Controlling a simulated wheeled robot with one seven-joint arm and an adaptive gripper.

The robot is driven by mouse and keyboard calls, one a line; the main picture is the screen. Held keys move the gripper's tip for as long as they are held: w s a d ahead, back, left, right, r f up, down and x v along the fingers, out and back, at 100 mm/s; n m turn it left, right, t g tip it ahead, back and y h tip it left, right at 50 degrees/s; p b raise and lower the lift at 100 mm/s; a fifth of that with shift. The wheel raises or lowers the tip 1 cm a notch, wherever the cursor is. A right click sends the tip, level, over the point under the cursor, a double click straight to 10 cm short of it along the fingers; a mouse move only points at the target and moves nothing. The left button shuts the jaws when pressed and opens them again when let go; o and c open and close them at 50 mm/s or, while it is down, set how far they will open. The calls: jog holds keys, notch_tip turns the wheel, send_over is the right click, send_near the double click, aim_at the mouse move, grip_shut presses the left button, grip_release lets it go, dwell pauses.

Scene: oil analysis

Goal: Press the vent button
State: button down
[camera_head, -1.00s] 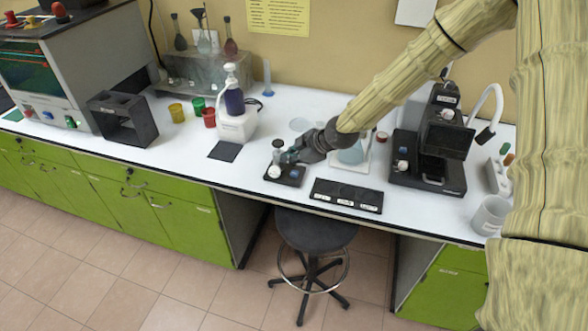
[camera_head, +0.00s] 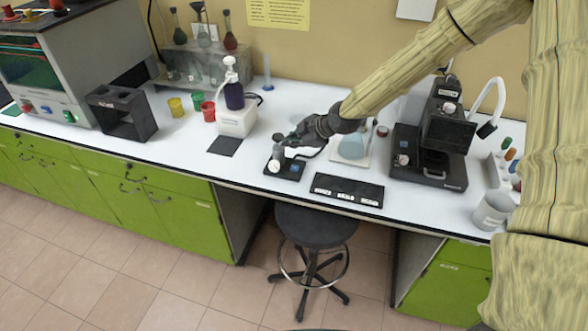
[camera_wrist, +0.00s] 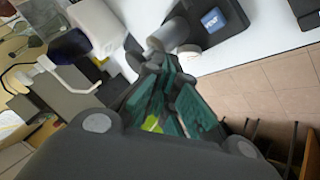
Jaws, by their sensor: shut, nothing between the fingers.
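A small black device (camera_head: 292,172) stands near the front edge of the bench, left of the dark tray. It carries a blue square (camera_head: 298,167) on top and a grey-white round part at its left. In the wrist view the blue square (camera_wrist: 212,19) bears small white lettering that I cannot read surely; no other button there is clearly labelled. My gripper (camera_head: 281,142) is shut and empty, above the back of this device. In the wrist view its green-padded fingers (camera_wrist: 180,62) are together, pointing near a grey cylinder (camera_wrist: 168,34) beside the blue square. Contact cannot be told.
A dark labelled tray (camera_head: 343,191) lies to the right. A white pump bottle unit (camera_head: 236,119) stands left, behind a dark mat (camera_head: 224,146). A black instrument (camera_head: 432,140) and a grey cup (camera_head: 492,211) are further right.

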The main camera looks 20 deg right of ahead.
aim_at(293, 169)
jog(key=shift+f+b, duration=1.85)
jog(key=shift+f, duration=1.65)
jog(key=shift+f, duration=0.1)
jog(key=shift+f, duration=0.3)
jog(key=shift+f+b, duration=0.5)
jog(key=shift+b, duration=0.05)
jog(key=shift+r, duration=0.15)
jog(key=shift+r+p, duration=0.55)
jog(key=shift+r, duration=0.25)
jog(key=shift+r+p, duration=1.5)
jog(key=shift+r, duration=1)
